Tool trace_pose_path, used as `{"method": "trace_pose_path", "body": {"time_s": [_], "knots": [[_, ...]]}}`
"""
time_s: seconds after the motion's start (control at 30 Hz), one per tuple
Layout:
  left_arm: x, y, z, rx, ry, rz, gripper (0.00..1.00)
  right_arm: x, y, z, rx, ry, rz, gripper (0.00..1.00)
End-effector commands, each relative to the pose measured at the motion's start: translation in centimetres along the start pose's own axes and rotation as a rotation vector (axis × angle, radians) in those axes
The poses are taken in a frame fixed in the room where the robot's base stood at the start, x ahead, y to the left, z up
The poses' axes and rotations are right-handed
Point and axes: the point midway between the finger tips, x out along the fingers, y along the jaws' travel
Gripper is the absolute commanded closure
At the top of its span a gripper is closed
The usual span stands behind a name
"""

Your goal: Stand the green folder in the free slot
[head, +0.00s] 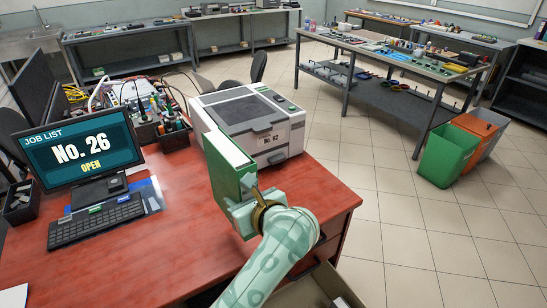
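The green folder (222,178) is a thick upright binder with a green face and a pale top edge. It stands out in front of the printer, over the red desk. I cannot tell whether the folder's lower edge touches the desk. I see no slot that I can identify as the free one.
A grey-white printer (254,122) stands close behind the folder. A monitor (82,148) and keyboard (97,218) are at left. An open box or drawer (312,292) is below the desk's right edge. The red desk (165,255) is clear at front. A green bin (446,155) stands at right.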

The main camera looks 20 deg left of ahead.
Motion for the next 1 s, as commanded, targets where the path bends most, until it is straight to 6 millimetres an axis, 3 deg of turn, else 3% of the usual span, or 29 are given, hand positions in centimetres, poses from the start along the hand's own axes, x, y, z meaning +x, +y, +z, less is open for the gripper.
{"method": "trace_pose_path", "body": {"time_s": [0.17,0.4,0.57,0.8,1.0], "knots": [[-0.4,0.6,0.2,-0.005,-0.005,0.004,0.93,0.0,-1.1,-0.3,0.006,0.004,-0.013,0.64],[-6.5,4.5,2.4,-0.002,-0.001,-0.015,0.93,0.0,-1.9,-0.6,0.008,0.007,-0.024,0.64],[-9.2,5.7,2.5,0.033,0.000,-0.086,0.94,0.0,-1.7,-0.5,0.007,0.005,-0.021,0.64],[-9.4,5.2,2.4,0.151,-0.008,-0.359,0.93,0.0,-1.1,-0.3,0.004,0.003,-0.014,0.64],[-8.9,6.2,2.0,0.177,-0.006,-0.424,0.93,0.0,-1.1,-0.2,0.004,0.002,-0.014,0.64]]}}
